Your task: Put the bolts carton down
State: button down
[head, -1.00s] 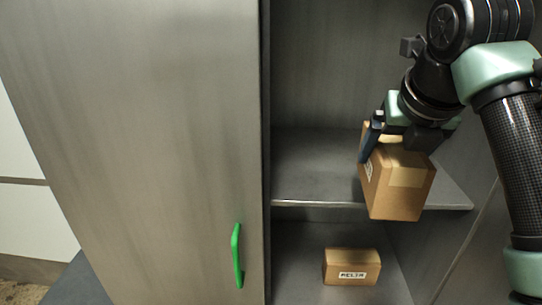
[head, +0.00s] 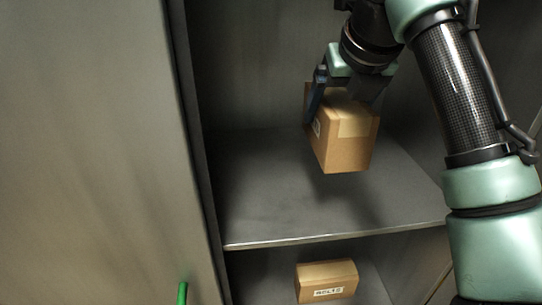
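My gripper (head: 338,98) is shut on a brown cardboard carton (head: 347,150) in the head view. The carton is tilted and appears held a little above the grey upper shelf (head: 270,190), inside the cabinet. A white label shows on its left side, but I cannot read it. A dark shadow lies on the shelf below and beside the carton. A second brown carton (head: 326,268) sits on the lower level, with a white label whose word is hard to read.
A grey cabinet door or panel (head: 90,130) fills the left, with a green handle (head: 182,292) at the bottom edge. The upper shelf's front edge (head: 330,238) runs across below the held carton. The shelf is bare to the left. A cabinet wall stands close on the right.

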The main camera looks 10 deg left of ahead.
jog(key=f, duration=0.5)
jog(key=shift+s+d+p, duration=0.1)
jog(key=shift+s+p, duration=0.3)
jog(key=shift+w+f, duration=0.15)
jog(key=shift+f, duration=0.45)
notch_tip(320, 180, down, 3)
jog(key=shift+p, duration=0.45)
jog(key=shift+f, duration=0.2)
jog(key=shift+f, duration=0.1)
grip_release()
